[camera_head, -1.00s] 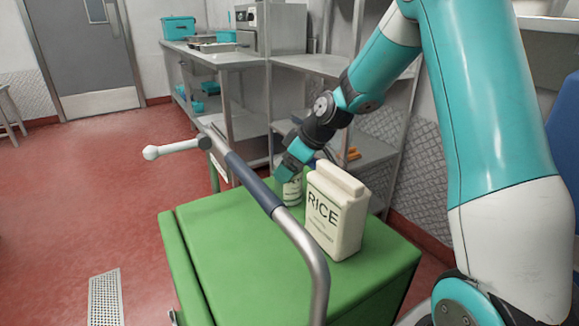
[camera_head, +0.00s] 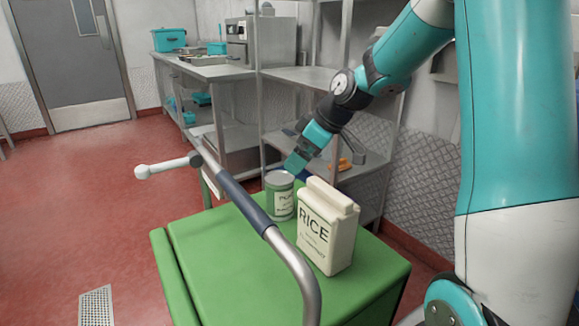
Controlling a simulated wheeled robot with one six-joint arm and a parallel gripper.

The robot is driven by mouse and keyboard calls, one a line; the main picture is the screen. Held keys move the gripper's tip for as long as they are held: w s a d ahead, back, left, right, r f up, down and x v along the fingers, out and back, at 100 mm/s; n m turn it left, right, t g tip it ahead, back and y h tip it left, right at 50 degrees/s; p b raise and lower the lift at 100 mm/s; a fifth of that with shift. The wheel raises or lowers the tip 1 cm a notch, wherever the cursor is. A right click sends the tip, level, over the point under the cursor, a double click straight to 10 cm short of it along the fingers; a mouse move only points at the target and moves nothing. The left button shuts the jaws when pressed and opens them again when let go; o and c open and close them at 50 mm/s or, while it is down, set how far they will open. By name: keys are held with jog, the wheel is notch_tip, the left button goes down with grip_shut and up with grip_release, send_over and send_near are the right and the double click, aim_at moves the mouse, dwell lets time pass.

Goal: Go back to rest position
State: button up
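My gripper (camera_head: 295,164) points down and to the left, just above and behind the can in the picture. Its teal fingers show from the side, so I cannot tell whether they are open or shut. The can (camera_head: 281,198), with a green and white label, stands upright on the green top of the cart (camera_head: 215,252). A small gap seems to part the fingertips from the can's rim. A white rice container (camera_head: 327,227) marked "RICE" stands upright to the right of the can.
A grey handle bar (camera_head: 243,198) with a white-knobbed lever (camera_head: 166,166) crosses in front of the cart top. Metal shelves (camera_head: 300,80) stand behind my gripper. The red floor (camera_head: 90,215) on the left is mostly clear.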

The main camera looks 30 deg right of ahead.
jog(key=shift+v, duration=1.15)
